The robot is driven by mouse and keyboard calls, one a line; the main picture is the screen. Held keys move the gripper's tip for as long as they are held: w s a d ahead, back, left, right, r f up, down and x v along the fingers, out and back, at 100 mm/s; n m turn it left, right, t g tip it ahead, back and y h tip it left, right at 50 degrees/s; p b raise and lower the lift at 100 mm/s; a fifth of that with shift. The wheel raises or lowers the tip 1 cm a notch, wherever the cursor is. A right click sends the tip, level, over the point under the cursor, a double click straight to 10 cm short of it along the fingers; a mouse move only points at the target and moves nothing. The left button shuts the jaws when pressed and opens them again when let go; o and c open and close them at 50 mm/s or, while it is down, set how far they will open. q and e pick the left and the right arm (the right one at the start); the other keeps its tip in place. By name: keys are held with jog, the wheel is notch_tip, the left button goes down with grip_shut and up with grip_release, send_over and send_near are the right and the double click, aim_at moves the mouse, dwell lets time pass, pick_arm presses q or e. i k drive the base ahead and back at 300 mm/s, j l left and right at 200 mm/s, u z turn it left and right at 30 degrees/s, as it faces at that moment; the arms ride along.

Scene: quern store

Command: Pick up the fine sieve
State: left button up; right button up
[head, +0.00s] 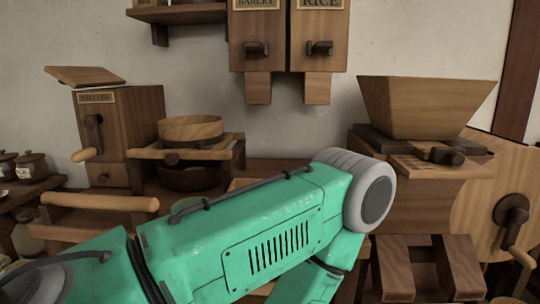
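A round, light wooden hoop that looks like a sieve (190,129) sits on a wooden rack (232,150) left of centre. I cannot tell its mesh, so I cannot confirm that it is the fine one. A dark round bowl (190,178) is below it, within the rack. My green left arm comes in from the left and crosses in front of the lower middle, then bends down out of the picture. Its gripper is not in view. My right arm and gripper do not show.
A wooden box labelled SHELLER (146,118) with a crank stands left of the rack. A large wooden hopper (425,108) and a cranked wheel (495,200) stand at right. BARLEY (257,40) and RICE (319,40) dispensers hang above. Small lidded jars (31,166) stand far left.

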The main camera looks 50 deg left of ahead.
aim_at(184, 132)
jog(key=u, duration=2.2)
jog(key=i+u, duration=0.15)
jog(key=u, duration=0.5)
